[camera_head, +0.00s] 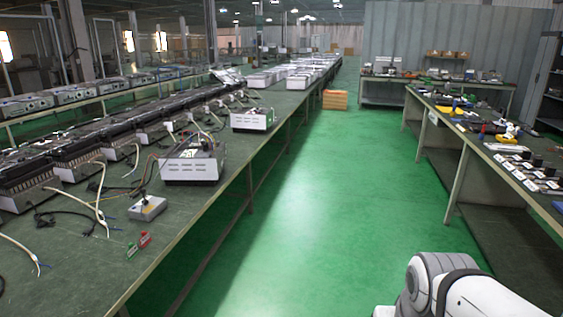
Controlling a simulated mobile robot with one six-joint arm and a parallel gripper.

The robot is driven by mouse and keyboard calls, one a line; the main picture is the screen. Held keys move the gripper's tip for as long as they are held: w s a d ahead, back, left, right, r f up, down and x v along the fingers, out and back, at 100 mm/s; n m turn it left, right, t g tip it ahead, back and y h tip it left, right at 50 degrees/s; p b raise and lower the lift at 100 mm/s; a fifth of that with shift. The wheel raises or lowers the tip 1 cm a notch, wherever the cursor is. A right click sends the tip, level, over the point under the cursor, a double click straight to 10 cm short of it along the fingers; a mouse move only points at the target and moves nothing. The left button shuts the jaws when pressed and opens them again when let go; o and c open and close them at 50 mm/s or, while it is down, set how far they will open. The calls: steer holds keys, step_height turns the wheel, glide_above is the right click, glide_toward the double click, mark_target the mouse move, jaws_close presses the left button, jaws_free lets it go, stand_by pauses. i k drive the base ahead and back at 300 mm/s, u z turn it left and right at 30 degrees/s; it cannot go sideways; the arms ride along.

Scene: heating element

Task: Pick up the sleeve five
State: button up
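I cannot tell for certain which thing is sleeve five. Several small white and black pieces (538,179) lie in a row on the right workbench (459,134), too small to read any label. A small red piece (145,239) and a small green piece (131,250) lie near the edge of the left workbench (80,277). My gripper is out of view. Only a white and grey part of my arm shows at the bottom right, in front of the green floor.
A white device (192,165) with wires and a small grey box (147,208) stand on the left bench near its edge. Yellow tools (506,139) lie on the right bench. An orange crate (335,99) stands on the floor far back. The green aisle (320,200) between benches is clear.

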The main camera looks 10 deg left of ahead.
mark_target(102, 223)
steer(key=i, duration=0.9)
steer(key=u, duration=2.3)
steer(key=i, duration=1.45)
steer(key=z, duration=0.55)
